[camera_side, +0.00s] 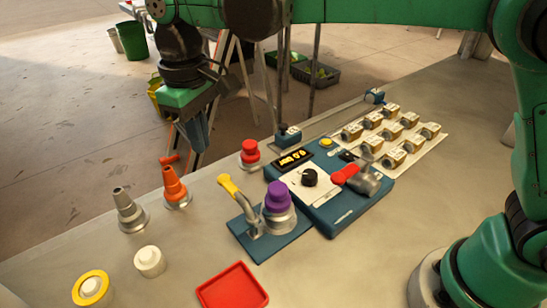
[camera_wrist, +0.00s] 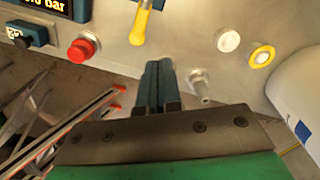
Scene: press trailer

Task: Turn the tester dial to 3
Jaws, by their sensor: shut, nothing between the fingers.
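The tester (camera_side: 341,214) is a blue box on the table with a display reading about 0.0 bar. Its black dial (camera_side: 310,177) sits on a white plate in the middle of its top. In the wrist view only the corner with the display (camera_wrist: 42,8) shows, and the dial is out of frame. My gripper (camera_side: 197,145) hangs beyond the table's far edge, to the left of the tester and well apart from the dial. Its fingers (camera_wrist: 157,72) are shut together, with nothing between them, and point down.
A red-topped fitting (camera_side: 250,153), an orange fitting (camera_side: 174,187) and a grey nozzle (camera_side: 128,210) stand along the far edge. A yellow lever (camera_side: 230,187) and purple cap (camera_side: 277,195) rise beside the tester. A red tray (camera_side: 232,290) lies in front. Several brass fittings (camera_side: 390,135) fill a pale board.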

